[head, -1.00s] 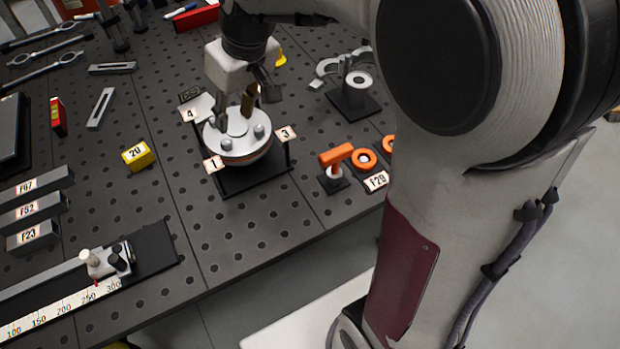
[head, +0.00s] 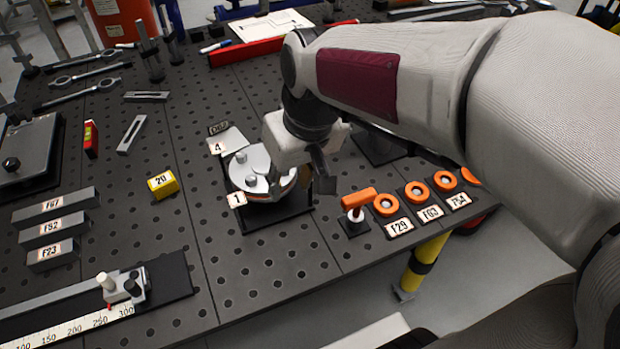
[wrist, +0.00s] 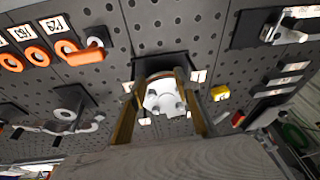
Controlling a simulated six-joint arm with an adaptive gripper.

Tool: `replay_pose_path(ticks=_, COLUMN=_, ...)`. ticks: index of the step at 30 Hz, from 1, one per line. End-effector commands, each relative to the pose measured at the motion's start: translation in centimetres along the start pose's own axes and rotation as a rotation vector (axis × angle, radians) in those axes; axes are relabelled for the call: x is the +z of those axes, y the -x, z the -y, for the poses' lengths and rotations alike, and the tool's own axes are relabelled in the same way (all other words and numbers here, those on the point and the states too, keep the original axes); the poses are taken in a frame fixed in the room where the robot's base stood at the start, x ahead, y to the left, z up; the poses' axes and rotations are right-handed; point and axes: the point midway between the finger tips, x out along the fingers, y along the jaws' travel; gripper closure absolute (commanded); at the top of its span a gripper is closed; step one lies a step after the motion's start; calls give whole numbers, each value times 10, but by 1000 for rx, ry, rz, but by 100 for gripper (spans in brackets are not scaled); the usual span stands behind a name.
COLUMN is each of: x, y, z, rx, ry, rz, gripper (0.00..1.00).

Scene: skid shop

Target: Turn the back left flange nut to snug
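The round grey flange (head: 262,161) sits on a dark base plate with its nuts facing up. Tag 4 (head: 216,148) stands at its back left and tag 1 (head: 236,199) at its front left. The back left nut (head: 241,157) is in plain view beside tag 4, with no finger on it. The front left nut (head: 251,181) is also bare. My gripper (head: 302,180) hangs over the flange's right side and hides that part. In the wrist view its two fingers (wrist: 161,78) are apart, with the flange (wrist: 162,98) showing between them and nothing held.
An orange-handled tool (head: 358,198) stands to the right, near several orange rings (head: 386,205) with tags. A yellow block (head: 162,185) lies to the left. Grey blocks (head: 55,228) and a ruler fixture (head: 120,285) are farther left and in front. The board between is clear.

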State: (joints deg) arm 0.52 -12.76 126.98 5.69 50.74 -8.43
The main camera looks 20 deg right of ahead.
Motion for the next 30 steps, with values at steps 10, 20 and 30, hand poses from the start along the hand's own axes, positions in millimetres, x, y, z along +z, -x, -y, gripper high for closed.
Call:
replay_pose_path(ticks=10, x=27, y=10, z=-2, rx=21, ry=-37, rz=-17, gripper=68)
replay_pose_path(ticks=20, x=50, y=19, z=-4, rx=40, ry=-63, rz=-40, gripper=68)
replay_pose_path(ticks=30, x=72, y=26, z=-6, rx=57, ry=-79, rz=-68, gripper=68)
